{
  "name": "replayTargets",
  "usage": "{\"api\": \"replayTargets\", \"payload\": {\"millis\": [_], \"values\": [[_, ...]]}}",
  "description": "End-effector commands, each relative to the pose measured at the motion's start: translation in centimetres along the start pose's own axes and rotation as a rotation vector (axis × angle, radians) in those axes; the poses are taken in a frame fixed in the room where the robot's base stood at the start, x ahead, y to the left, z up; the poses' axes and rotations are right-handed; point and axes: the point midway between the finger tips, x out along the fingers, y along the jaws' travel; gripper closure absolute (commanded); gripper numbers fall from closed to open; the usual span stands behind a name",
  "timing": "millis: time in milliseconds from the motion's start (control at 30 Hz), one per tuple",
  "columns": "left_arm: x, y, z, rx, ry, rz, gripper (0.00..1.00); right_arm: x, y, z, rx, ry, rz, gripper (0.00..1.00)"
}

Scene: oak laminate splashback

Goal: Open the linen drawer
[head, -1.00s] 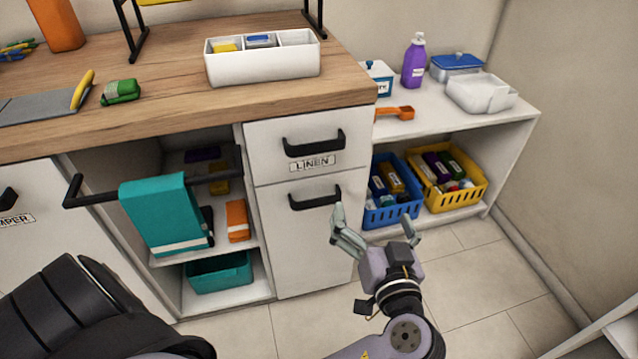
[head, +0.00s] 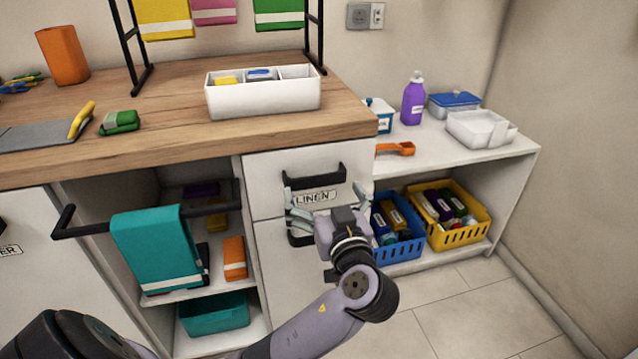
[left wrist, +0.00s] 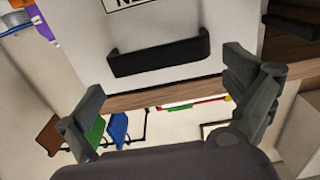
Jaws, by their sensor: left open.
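The linen drawer (head: 265,170) is a white front under the wooden worktop, flush with the cabinet and shut. Its black bar handle (head: 314,177) sits above a label reading LINEN (head: 316,197). In the left wrist view the handle (left wrist: 160,57) appears upside down, below the partly cut-off label (left wrist: 125,4). My left gripper (head: 326,194) is open and empty in front of the drawer, just below the handle in the head view. In the wrist view its two fingers (left wrist: 163,78) stand either side of the handle, apart from it. My right gripper is not in view.
A second black handle (head: 298,239) is partly hidden behind my gripper. A teal towel (head: 155,245) hangs on a rail at the left. Blue (head: 405,249) and yellow (head: 465,236) baskets stand on the right shelf. A white organizer (head: 262,102) stands on the worktop. The floor at right is clear.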

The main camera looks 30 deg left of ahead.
Motion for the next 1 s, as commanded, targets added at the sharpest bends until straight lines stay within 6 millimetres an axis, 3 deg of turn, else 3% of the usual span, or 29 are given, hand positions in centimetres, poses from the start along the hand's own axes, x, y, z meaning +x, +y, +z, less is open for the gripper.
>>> {"api": "replayTargets", "payload": {"millis": [233, 600, 1000], "values": [[3.0, 0.0, 0.0, 0.001, 0.001, -0.001, 0.0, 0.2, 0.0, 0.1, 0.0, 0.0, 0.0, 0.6], [3.4, 0.0, 0.0, 0.0, -0.001, 0.0, 0.01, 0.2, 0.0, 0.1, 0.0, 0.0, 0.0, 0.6], [3.4, 0.0, 0.0, 0.001, -0.001, -0.001, 0.27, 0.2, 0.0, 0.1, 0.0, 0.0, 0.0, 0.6]]}}
